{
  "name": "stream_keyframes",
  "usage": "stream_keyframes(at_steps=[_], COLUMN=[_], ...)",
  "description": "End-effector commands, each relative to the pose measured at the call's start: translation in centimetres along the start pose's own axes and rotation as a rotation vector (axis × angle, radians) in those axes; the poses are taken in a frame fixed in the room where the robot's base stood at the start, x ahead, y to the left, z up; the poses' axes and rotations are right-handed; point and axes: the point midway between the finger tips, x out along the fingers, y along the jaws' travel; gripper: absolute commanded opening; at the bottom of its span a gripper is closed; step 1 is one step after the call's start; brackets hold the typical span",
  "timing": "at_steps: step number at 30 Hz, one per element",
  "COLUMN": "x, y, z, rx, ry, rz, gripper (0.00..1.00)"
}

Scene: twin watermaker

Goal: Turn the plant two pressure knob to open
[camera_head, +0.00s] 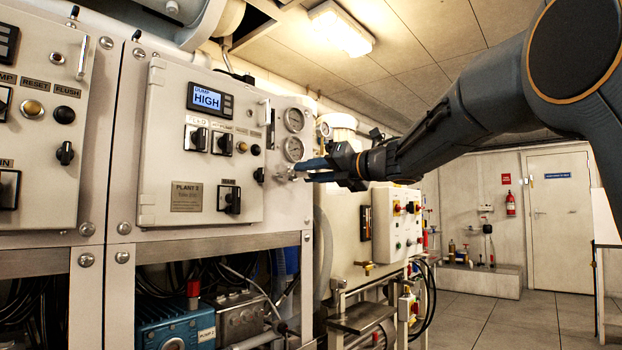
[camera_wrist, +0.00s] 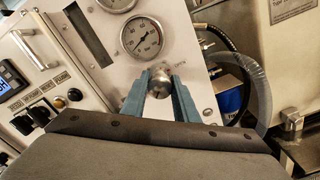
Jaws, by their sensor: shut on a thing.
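The plant two panel (camera_head: 160,150) stands at the left with a "PLANT 2" plate and a display reading "HIGH". The pressure knob (camera_wrist: 159,83) is a round metal knob below a gauge in the wrist view. My gripper (camera_wrist: 159,90) has its two blue-grey fingers on either side of the knob, shut on it. In the head view my gripper (camera_head: 300,171) reaches the panel's right edge from the right, below two gauges. The knob is mostly hidden by the fingers there. The lower gauge (camera_head: 294,149) also shows in the wrist view (camera_wrist: 142,36).
Black rotary switches (camera_head: 222,143) sit on the panel left of my gripper. A clear hose (camera_wrist: 262,90) and a blue part (camera_wrist: 229,96) lie right of the knob in the wrist view. Another control box (camera_head: 397,222) stands farther back. The floor (camera_head: 510,315) at right is clear.

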Motion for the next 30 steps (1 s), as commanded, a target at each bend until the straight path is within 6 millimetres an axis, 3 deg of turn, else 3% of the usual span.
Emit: stream_keyframes(at_steps=[14,15,17,26,30], x=[0.1,0.1,0.1,-0.1,-1.2], y=[0.0,0.0,0.0,-0.2,-0.1], z=[-0.4,-0.4,-0.3,0.0,0.1], rx=[-0.010,-0.010,-0.010,-0.010,-0.010], ry=[0.007,0.007,0.006,0.001,0.000], rz=[0.003,0.003,0.002,-0.002,-0.002], gripper=[0.04,0.34,0.44,0.46,0.46])
